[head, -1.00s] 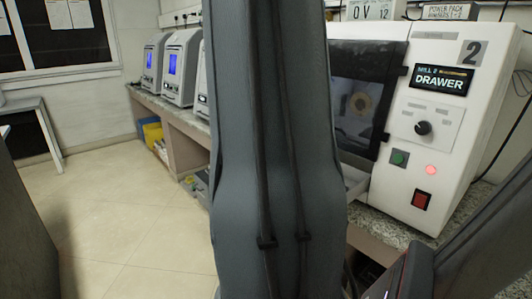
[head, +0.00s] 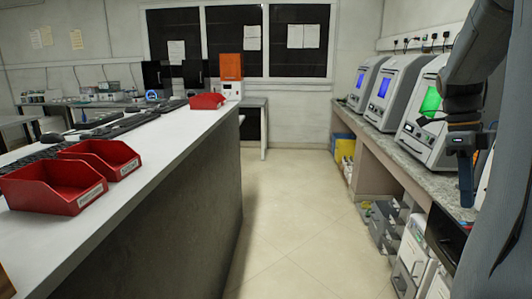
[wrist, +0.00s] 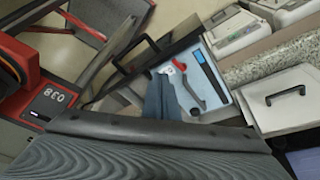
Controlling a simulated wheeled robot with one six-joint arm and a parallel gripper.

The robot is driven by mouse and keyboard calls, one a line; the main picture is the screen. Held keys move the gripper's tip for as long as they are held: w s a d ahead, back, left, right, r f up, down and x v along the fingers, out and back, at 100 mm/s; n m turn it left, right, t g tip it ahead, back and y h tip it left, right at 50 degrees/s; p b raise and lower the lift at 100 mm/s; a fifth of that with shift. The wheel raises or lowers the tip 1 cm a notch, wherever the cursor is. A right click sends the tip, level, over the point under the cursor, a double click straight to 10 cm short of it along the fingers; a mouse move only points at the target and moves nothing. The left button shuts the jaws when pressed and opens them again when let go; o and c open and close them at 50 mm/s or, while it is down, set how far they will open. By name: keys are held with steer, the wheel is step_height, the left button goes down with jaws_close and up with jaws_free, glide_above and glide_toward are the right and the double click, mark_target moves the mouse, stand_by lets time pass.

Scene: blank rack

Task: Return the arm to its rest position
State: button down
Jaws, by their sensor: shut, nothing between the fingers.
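My gripper (head: 466,192) hangs at the right of the head view, with its blue fingers pointing down. It is in front of the right-hand bench and below the nearest grey machine's level. The fingers look shut and hold nothing. In the wrist view the blue-grey fingers (wrist: 161,100) show near the middle, over a light blue tray. My dark grey arm comes down from the top right of the head view. Part of it is cut off by the picture edge.
Several grey machines (head: 411,115) stand on the right bench, with boxes below. A white counter (head: 158,150) with red bins (head: 66,186) is at left. The tiled floor (head: 300,225) between is clear. Tools lie in the tray (wrist: 218,108) in the wrist view.

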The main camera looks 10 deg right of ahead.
steer(key=w+a+f+n+t, duration=0.15)
steer(key=a+f+n, duration=0.25)
steer(key=a+n, duration=0.5)
steer(key=w+a+f+n, duration=0.35)
steer(key=a+n, duration=0.25)
steer(key=a, duration=0.5)
steer(key=s+a+f+n+t, duration=0.1)
steer(key=s+a+f+n, duration=0.2)
steer(key=a+n, duration=0.4)
steer(key=s+a+f+n+p, duration=0.1)
steer(key=s+a+f+n, duration=0.2)
steer(key=a+n, duration=0.4)
steer(key=shift+s+a+f+t+y, duration=0.4)
steer(key=shift+a+f, duration=0.15)
steer(key=shift+a, duration=0.4)
steer(key=c, duration=2.2)
jaws_free()
steer(key=shift+s+a+f+n, duration=0.15)
steer(key=shift+a+n, duration=0.1)
steer(key=shift+n, duration=0.35)
steer(key=o, duration=0.6)
steer(key=shift+a, duration=0.1)
steer(key=shift+c, duration=0.7)
